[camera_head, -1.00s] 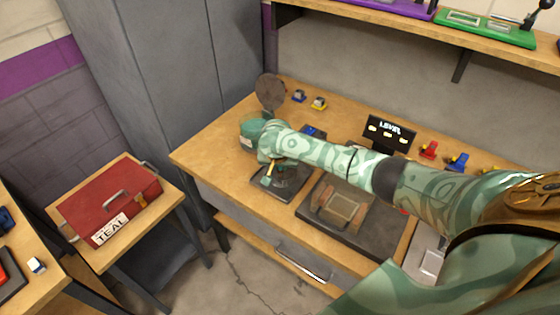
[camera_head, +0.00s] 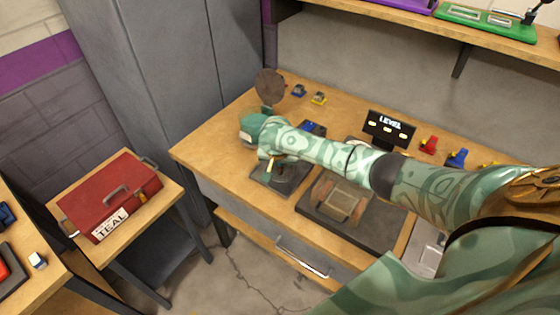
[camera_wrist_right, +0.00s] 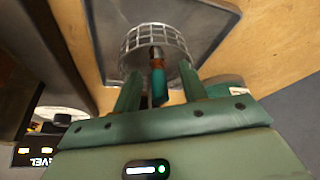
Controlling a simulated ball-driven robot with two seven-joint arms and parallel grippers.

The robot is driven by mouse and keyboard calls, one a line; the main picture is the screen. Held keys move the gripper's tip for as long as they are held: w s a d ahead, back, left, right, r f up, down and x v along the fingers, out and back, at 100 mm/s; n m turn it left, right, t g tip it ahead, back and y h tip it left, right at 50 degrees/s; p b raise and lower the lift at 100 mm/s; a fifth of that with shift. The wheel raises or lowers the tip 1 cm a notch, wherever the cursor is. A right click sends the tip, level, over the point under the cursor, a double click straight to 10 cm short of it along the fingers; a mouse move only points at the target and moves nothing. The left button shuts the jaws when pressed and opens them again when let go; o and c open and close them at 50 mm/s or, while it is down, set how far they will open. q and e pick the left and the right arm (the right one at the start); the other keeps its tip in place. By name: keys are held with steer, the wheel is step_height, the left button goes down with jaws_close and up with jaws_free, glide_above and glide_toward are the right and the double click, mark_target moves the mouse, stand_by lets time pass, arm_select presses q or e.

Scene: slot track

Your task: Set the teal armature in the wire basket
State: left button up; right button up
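The wire basket (camera_wrist_right: 150,42) shows at the top of the right wrist view, on a dark plate (camera_wrist_right: 205,20). The teal armature (camera_wrist_right: 158,88), with a coppery and dark upper part, lies between the fingers of my right gripper (camera_wrist_right: 160,88), and its far end overlaps the basket. The fingers are spread, with a gap on each side of the armature. Whether it rests on the basket floor I cannot tell. In the head view my right gripper (camera_head: 268,160) is over the dark plate (camera_head: 283,181), and my arm hides most of the basket. My left gripper is not in view.
A dark block with a coppery frame (camera_head: 340,199) lies right of the plate. A teal round container (camera_head: 248,130) stands just behind the gripper. A LEVEL display (camera_head: 388,130) and red and blue pieces stand at the back. A red TEAL box (camera_head: 108,195) is at left.

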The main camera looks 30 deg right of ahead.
steer(key=p+v, duration=0.8)
steer(key=v, duration=0.8)
steer(key=shift+r+p, duration=0.15)
steer(key=shift+p, duration=0.25)
steer(key=shift+s, duration=0.1)
